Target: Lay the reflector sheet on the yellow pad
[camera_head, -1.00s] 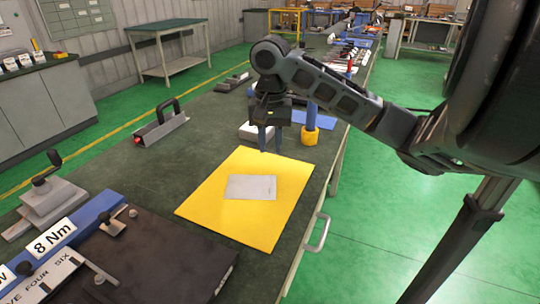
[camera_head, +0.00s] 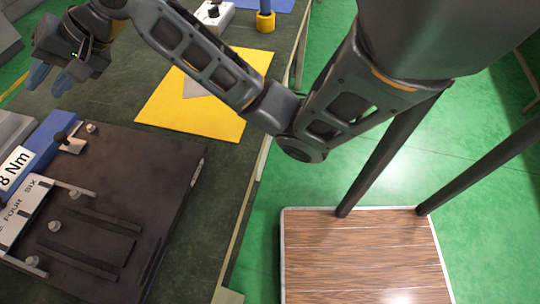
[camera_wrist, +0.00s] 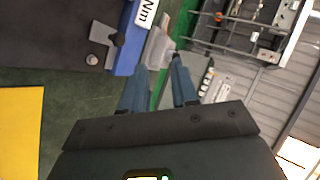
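The yellow pad (camera_head: 205,117) lies flat on the dark green workbench, partly behind my arm in the head view. Part of the grey reflector sheet (camera_head: 194,88) shows on it; my arm hides the rest. The sheet appears to lie flat on the pad. My gripper (camera_head: 50,80) is at the far left of the head view, away from the pad and above the bench. In the wrist view its two blue fingers (camera_wrist: 158,66) are apart with nothing held between them. A corner of the pad (camera_wrist: 20,130) shows at the left there.
A dark slotted plate (camera_head: 125,170) lies at the front left, with a blue bar (camera_head: 45,137) marked "8 Nm" beside it. A white box with a black knob (camera_head: 217,20) and a blue post in a yellow base (camera_head: 265,22) stand behind the pad. Bare bench lies left of the pad.

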